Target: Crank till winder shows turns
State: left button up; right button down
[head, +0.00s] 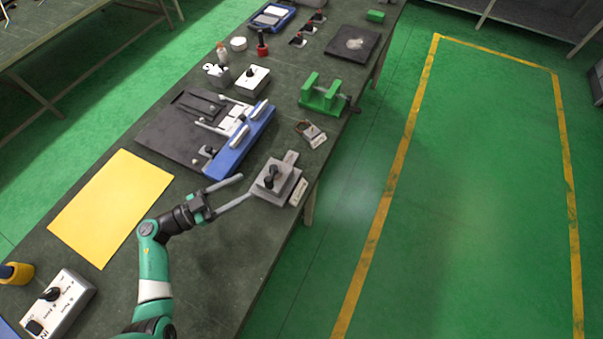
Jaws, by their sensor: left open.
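A green stand with two uprights (323,93) sits near the right edge of the bench, with a small dark handle at its right side; it looks like the winder, and no turn count can be read on it. A grey block with a black knob or lever (277,181) sits nearer, at the same edge, with a small label plate beside it. My left gripper (246,187) is open and empty, its fingers spread and pointing at the grey block's left side. I cannot tell whether a fingertip touches it. My right gripper is out of view.
A yellow sheet (112,207) lies left of my arm. A white control box (58,302) is at lower left. A dark board (170,133) with a blue fixture (240,143) stands behind the gripper. A small white box with a knob (253,80) and bottles stand farther back.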

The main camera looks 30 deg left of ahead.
pick_arm(q)
jog(key=shift+g, duration=0.4)
jog(key=b+x, duration=0.1)
jog(key=x, duration=0.6)
jog(key=d+f+b+x, duration=0.1)
jog(key=x, duration=0.3)
jog(key=shift+s+d+b, duration=0.15)
jog(key=shift+b, duration=0.2)
grip_shut()
dwell(0.6)
